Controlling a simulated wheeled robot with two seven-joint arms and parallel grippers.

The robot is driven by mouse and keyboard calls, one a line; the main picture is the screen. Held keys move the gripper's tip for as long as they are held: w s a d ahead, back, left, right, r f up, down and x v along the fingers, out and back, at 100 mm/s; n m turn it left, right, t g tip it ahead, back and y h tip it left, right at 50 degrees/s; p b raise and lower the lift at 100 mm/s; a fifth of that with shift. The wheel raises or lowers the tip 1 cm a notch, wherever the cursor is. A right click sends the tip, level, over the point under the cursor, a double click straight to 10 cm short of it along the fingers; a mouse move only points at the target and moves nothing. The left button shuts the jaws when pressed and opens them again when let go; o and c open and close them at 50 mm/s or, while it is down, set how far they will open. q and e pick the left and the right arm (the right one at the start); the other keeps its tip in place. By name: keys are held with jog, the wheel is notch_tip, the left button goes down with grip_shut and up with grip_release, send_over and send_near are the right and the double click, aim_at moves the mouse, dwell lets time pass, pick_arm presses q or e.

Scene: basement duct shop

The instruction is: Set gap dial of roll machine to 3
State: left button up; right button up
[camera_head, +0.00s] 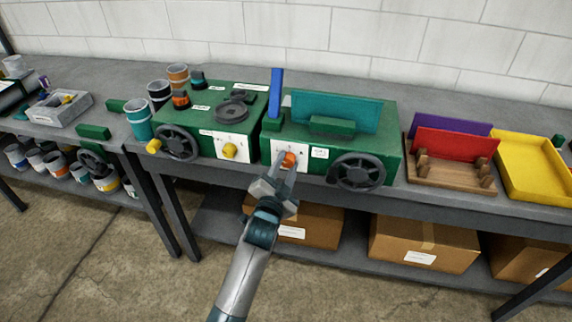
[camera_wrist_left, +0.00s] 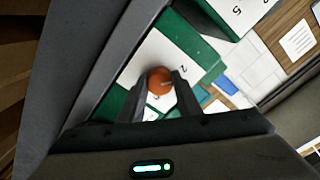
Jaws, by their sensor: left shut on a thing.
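An orange dial knob (camera_head: 289,158) sits on a white scale plate (camera_head: 279,151) on the front of the right green machine (camera_head: 386,147). My left gripper (camera_head: 286,168) reaches up to it from below and is shut on it. In the left wrist view the orange knob (camera_wrist_left: 159,80) sits between the two dark fingers of the left gripper (camera_wrist_left: 160,95). Numerals show on the white plate (camera_wrist_left: 150,60) around it, but the dial's pointer setting cannot be read. My right gripper is not in view.
A black handwheel (camera_head: 360,172) is right of the dial, and a blue lever (camera_head: 276,92) stands above it. The left green machine (camera_head: 189,133) has a yellow knob (camera_head: 229,151). A wooden rack (camera_head: 450,174) and yellow tray (camera_head: 535,190) are to the right. Cardboard boxes (camera_head: 425,240) sit below.

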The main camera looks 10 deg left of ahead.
pick_arm(q)
jog(key=m+p, duration=0.2)
jog(key=m, duration=0.3)
jog(key=m+p, duration=0.1)
jog(key=m, duration=0.4)
jog(key=shift+m, duration=0.4)
dwell(0.4)
jog(key=o, duration=1.1)
jog(key=shift+s, duration=0.1)
jog(key=s+b, duration=0.1)
jog(key=s, duration=0.7)
jog(key=s+b, duration=0.2)
jog(key=s, duration=0.7)
jog(key=shift+s+a+r, duration=0.1)
jog(key=shift+s+r, duration=0.05)
jog(key=shift+r, duration=0.05)
